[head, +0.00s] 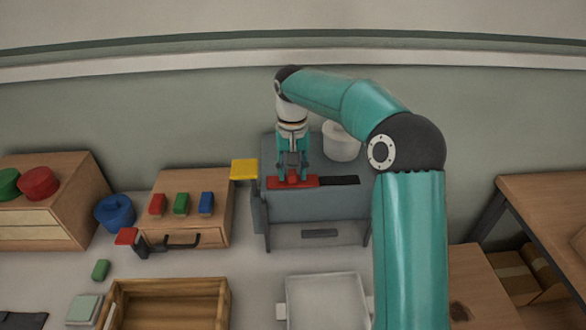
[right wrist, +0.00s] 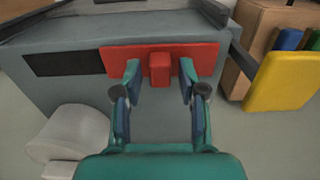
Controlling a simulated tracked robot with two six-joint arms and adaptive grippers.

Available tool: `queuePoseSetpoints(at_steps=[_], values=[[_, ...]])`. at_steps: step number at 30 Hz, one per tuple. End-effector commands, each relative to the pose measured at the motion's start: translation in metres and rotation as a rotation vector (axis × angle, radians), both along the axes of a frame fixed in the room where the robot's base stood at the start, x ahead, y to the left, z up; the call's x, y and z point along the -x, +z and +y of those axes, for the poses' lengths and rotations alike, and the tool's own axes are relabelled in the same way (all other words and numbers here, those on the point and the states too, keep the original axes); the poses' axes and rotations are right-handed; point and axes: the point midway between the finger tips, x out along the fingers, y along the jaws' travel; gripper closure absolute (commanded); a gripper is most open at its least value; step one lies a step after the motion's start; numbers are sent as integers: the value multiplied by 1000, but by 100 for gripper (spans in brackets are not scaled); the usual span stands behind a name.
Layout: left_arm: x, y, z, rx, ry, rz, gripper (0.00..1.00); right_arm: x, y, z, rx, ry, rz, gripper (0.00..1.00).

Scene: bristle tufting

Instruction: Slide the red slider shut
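The red slider (head: 306,181) is a flat red plate at the top front of a grey machine (head: 318,208). A dark slot (head: 340,180) shows to its right. In the right wrist view the red slider (right wrist: 205,56) has a red knob (right wrist: 160,69) at its middle, and the dark slot (right wrist: 64,63) is on its left. My right gripper (head: 292,178) is above the slider. In the right wrist view my right gripper (right wrist: 160,75) is open, with one finger on each side of the knob and gaps to both. My left gripper is not in view.
A yellow plate (head: 244,169) sticks out left of the machine; it also shows in the right wrist view (right wrist: 284,80). A white cylinder (head: 341,141) stands behind. A wooden box with red, green and blue blocks (head: 181,203) is to the left. A pale tray (head: 327,296) lies in front.

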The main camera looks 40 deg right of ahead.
Motion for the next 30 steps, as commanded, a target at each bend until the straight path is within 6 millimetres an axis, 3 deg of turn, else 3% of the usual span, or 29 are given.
queuePoseSetpoints(at_steps=[1,6,17,30], values=[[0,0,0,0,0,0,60,0,0,0,0,0,0,72],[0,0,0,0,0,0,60,0,0,0,0,1,0,100],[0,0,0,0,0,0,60,2,0,-3,0,0,0,100],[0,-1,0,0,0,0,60,65,1,-78,1,-4,1,100]])
